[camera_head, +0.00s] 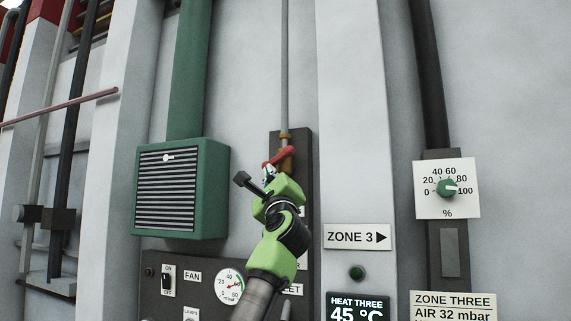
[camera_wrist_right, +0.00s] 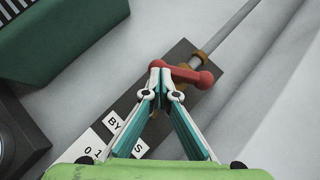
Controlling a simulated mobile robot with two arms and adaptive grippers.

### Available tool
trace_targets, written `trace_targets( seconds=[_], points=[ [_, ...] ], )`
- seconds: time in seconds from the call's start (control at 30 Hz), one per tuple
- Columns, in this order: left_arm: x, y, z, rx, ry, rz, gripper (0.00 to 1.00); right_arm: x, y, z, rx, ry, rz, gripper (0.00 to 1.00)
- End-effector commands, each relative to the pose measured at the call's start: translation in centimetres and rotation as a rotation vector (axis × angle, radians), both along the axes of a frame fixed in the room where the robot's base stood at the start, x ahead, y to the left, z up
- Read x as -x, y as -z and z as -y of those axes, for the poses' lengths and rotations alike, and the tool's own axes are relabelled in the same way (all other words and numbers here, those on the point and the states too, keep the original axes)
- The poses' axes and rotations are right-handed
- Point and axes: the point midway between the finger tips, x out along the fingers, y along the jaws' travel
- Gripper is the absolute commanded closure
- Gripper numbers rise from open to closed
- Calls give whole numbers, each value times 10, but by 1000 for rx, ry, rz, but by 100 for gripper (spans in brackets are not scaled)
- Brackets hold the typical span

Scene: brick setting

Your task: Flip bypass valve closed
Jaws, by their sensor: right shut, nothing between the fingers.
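The bypass valve has a red lever (camera_head: 281,155) and a brass-coloured body (camera_head: 287,162) on a dark upright plate. In the head view the lever slants down to the left, across the line of the vertical pipe. It also shows in the right wrist view (camera_wrist_right: 192,74), with its rounded knob to the right. My right gripper (camera_head: 267,171) is at the lever's left end, fingertips together. In the right wrist view the closed fingertips (camera_wrist_right: 160,70) overlap the lever's left end; I cannot tell whether they touch. The fingers partly hide the valve body. My left gripper is out of view.
A green louvred box (camera_head: 181,231) sticks out on the left. Below are a fan panel with a pressure gauge (camera_head: 231,284) and a display (camera_head: 358,308). A partly covered label (camera_wrist_right: 115,124) starting "BY" is below the valve. A dial (camera_head: 447,188) is on the right.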

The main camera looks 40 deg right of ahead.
Motion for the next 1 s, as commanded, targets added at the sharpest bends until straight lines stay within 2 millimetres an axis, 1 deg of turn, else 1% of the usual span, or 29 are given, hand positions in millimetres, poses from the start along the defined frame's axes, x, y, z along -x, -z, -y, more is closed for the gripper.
trace_targets(
  seconds=[0.03, 0.43, 1.0],
  points=[
    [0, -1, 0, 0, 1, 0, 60, 1, 0, 3, -7, 6, 11, 100],
    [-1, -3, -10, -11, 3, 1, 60, -2, 0, 2, -42, 9, 96, 100],
    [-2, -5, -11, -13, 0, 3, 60, -5, -2, 2, -42, 10, 98, 100]
  ],
)
